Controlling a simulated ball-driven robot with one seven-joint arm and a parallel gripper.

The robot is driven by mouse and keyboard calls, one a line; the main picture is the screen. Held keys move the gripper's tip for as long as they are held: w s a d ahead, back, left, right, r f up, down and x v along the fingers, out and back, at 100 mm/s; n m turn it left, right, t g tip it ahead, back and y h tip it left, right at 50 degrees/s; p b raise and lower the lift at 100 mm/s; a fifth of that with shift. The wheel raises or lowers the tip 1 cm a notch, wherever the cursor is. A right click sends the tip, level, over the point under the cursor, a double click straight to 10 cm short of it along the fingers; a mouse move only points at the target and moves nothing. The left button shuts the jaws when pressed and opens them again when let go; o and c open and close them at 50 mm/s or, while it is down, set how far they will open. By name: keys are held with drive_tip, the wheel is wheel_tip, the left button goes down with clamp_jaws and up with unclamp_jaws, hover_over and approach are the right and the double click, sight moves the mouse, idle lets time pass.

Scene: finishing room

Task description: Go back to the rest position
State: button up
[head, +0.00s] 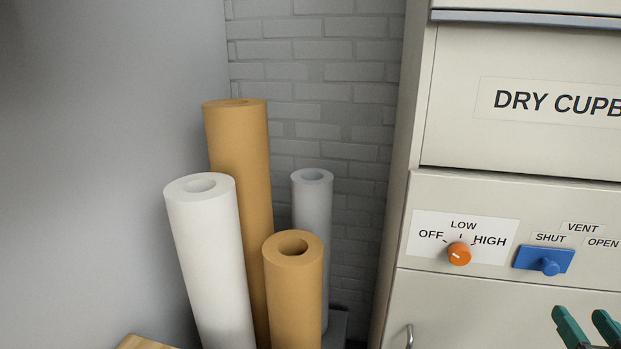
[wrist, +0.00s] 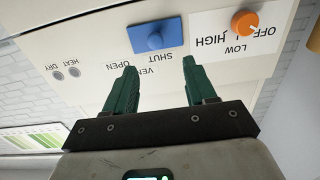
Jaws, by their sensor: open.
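My gripper (head: 582,318) shows at the bottom right of the head view, with two green fingers apart and nothing between them. In the wrist view my gripper (wrist: 160,68) is open and points at the cupboard's control panel, which looks upside down there. The blue vent slider (head: 543,259) sits under the SHUT label, above and left of the fingers. It also shows in the wrist view (wrist: 158,36), beyond the gap between the fingertips. I see no contact between fingers and slider. My arm's rest position is not marked in either view.
The dry cupboard (head: 455,130) fills the right side. Its orange knob (head: 459,254) has its white mark towards OFF. A metal handle (head: 409,336) sticks out below. Several upright rolls, including a white one (head: 205,260) and a tan one (head: 240,150), stand left of it.

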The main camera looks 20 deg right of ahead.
drive_tip(key=a+f+n+g+y, duration=0.2)
drive_tip(key=a+f+g+y, duration=0.15)
drive_tip(key=a+f, duration=0.5)
drive_tip(key=a+f+n+g+y, duration=0.1)
drive_tip(key=a+f+g+y, duration=0.4)
drive_tip(key=f, duration=0.6)
drive_tip(key=s+a+f+n+g, duration=0.2)
drive_tip(key=s+a+f+g, duration=0.3)
drive_tip(key=s+a+f, duration=0.4)
drive_tip(key=shift+s+a+f+n+g, duration=0.2)
drive_tip(key=shift+s+f+n+g, duration=0.2)
drive_tip(key=shift+s, duration=0.8)
drive_tip(key=shift+y, duration=0.25)
drive_tip(key=shift+c, duration=0.3)
